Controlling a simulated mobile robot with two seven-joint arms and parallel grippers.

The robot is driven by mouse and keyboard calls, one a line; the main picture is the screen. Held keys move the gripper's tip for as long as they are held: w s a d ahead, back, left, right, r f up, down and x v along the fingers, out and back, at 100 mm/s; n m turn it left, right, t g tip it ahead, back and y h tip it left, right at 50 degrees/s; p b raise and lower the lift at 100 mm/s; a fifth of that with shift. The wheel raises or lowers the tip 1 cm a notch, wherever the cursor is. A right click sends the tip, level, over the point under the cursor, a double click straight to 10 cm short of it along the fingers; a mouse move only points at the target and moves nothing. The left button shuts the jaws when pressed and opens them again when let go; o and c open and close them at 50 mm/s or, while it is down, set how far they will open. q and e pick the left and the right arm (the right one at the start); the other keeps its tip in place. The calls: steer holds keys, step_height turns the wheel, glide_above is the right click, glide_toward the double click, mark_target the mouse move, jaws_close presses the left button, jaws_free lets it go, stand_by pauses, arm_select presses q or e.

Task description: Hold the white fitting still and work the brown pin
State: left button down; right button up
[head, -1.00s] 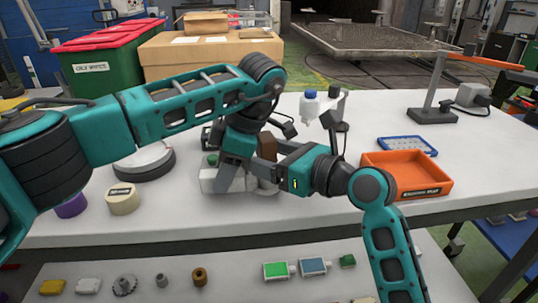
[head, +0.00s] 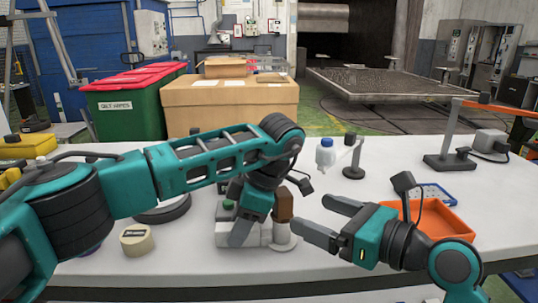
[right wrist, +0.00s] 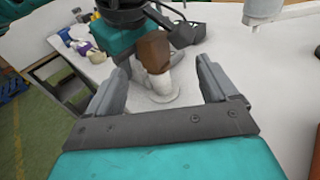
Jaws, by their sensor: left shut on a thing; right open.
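The white fitting (head: 222,232) is a low block on the white table, with a green button on its left part and a round upright section (head: 284,240) on its right. My left gripper (head: 242,228) comes down from above and is shut on the fitting; its jaws are partly hidden by the wrist. The brown pin (head: 284,204) stands upright on the round section. My right gripper (head: 309,211) is open and empty, just right of the pin and apart from it. In the right wrist view, the pin (right wrist: 153,50) shows between and beyond the spread fingers (right wrist: 163,72).
A white bottle with a blue cap (head: 326,155) stands behind. A tape roll (head: 137,240) and a dark round disc (head: 165,211) lie at left. The table's front middle is clear.

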arm_select(q)
steer(key=c, duration=1.1)
jaws_free()
steer(key=shift+s+f, duration=0.1)
steer(key=shift+f, duration=0.05)
steer(key=o, duration=0.4)
steer(key=shift+d, duration=0.15)
steer(key=shift+o, duration=0.2)
